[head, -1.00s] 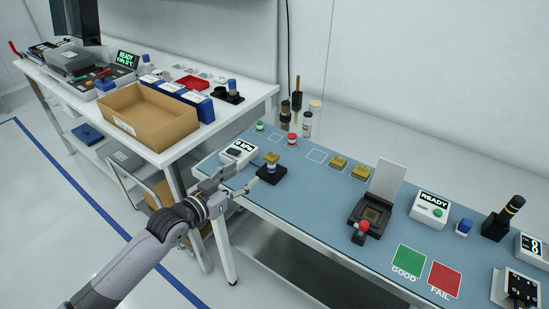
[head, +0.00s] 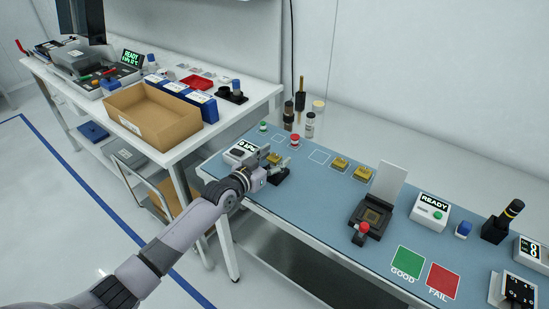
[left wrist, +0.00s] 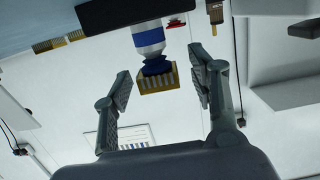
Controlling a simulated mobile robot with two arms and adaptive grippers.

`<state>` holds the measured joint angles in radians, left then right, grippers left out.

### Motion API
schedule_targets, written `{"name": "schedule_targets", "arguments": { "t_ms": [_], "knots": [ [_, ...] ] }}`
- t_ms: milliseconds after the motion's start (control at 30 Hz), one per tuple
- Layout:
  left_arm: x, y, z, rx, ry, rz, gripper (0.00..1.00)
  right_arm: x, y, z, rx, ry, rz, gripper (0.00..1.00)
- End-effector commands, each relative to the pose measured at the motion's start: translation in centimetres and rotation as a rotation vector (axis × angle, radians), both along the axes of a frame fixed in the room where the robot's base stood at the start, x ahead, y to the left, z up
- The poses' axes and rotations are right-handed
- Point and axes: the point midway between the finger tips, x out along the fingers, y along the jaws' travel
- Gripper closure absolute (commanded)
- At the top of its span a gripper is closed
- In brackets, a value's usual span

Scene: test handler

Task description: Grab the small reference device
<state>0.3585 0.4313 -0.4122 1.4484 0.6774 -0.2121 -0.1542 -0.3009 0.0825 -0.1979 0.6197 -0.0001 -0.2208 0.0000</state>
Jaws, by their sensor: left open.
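The small reference device, a gold ribbed block (left wrist: 158,80), sits on top of a blue and white post (left wrist: 149,38) in the left wrist view, which looks upside down. In the head view the device (head: 273,158) is partly hidden by my left gripper (head: 277,161); its black base (head: 279,178) stands on the blue mat. My left gripper is open, with one finger on each side of the gold block in the wrist view. Gaps show between block and fingers there, so nothing is held. My right gripper is not in view.
A white meter box (head: 240,151) stands just left of the gripper. Two gold devices (head: 341,163) lie on the mat to the right, near a black test socket (head: 370,220) with raised lid. Green GOOD (head: 408,261) and red FAIL (head: 443,280) squares lie farther right.

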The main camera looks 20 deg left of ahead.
Motion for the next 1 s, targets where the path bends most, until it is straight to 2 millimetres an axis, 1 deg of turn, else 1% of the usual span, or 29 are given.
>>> {"name": "schedule_targets", "arguments": {
  "t_ms": [100, 300, 900, 967, 1000],
  "knots": [
    [0.40, -0.18, -0.08, 0.001, 0.000, 0.000, 0.47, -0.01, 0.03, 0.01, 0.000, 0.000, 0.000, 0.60],
    [0.39, -0.16, -0.09, 0.001, 0.000, 0.000, 0.47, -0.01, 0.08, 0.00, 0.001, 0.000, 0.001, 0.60],
    [0.37, -0.12, -0.08, 0.001, 0.000, 0.000, 0.87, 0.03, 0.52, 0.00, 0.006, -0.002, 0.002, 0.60],
    [0.37, -0.12, -0.08, 0.001, 0.000, 0.000, 0.91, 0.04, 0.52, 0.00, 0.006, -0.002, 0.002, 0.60],
    [0.38, -0.13, -0.06, 0.001, 0.000, 0.000, 0.91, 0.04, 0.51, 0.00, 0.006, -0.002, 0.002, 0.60]
  ]
}}
